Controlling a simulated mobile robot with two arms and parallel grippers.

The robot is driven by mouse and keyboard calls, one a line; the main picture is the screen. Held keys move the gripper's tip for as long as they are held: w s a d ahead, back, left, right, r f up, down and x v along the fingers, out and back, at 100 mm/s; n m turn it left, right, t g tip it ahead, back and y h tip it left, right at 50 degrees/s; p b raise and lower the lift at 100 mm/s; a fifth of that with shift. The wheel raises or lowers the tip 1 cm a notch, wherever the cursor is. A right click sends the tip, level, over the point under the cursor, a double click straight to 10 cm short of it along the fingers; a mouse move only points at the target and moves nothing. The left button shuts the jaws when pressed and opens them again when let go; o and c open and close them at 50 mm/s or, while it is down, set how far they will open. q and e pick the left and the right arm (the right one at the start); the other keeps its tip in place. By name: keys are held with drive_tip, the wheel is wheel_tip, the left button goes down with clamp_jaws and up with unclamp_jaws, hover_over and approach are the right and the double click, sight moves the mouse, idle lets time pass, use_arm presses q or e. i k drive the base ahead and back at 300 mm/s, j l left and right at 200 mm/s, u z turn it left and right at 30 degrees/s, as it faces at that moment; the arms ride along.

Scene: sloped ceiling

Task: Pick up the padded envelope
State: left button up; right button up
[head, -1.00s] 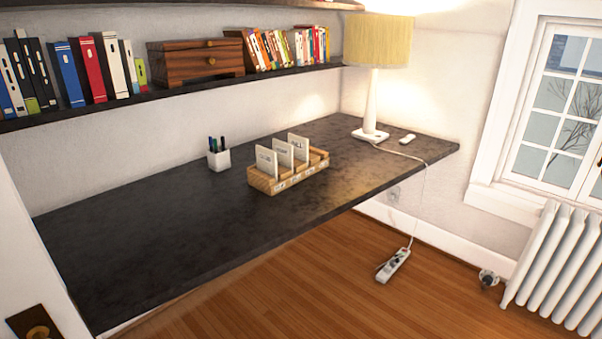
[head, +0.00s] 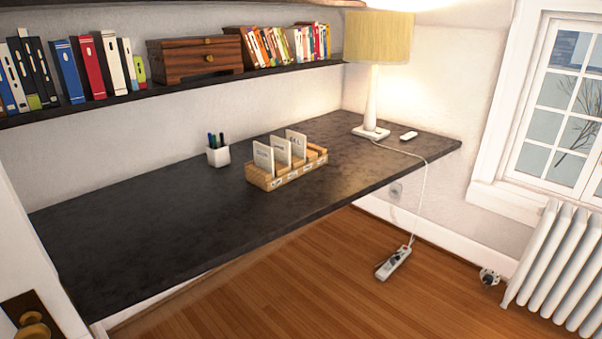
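No padded envelope can be clearly made out in the head view. A wooden sorter (head: 288,172) stands on the dark desk (head: 150,235), with several pale upright cards or envelopes (head: 281,151) in its slots. They look thin and stiff, and their markings are too small to read. Neither of my grippers shows in the view.
A white pen cup (head: 218,156) stands left of the sorter. A lamp (head: 371,100) and a small white object (head: 409,136) are at the desk's far right. A shelf (head: 180,88) overhangs the desk. A power strip (head: 394,263) lies on the floor. The desk's left half is bare.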

sight(262, 153)
drive_tip(key=i+l, duration=0.25)
drive_tip(key=i, duration=0.3)
drive_tip(key=i+l+z, duration=0.1)
drive_tip(key=i+l, duration=0.15)
drive_tip(key=i, duration=0.25)
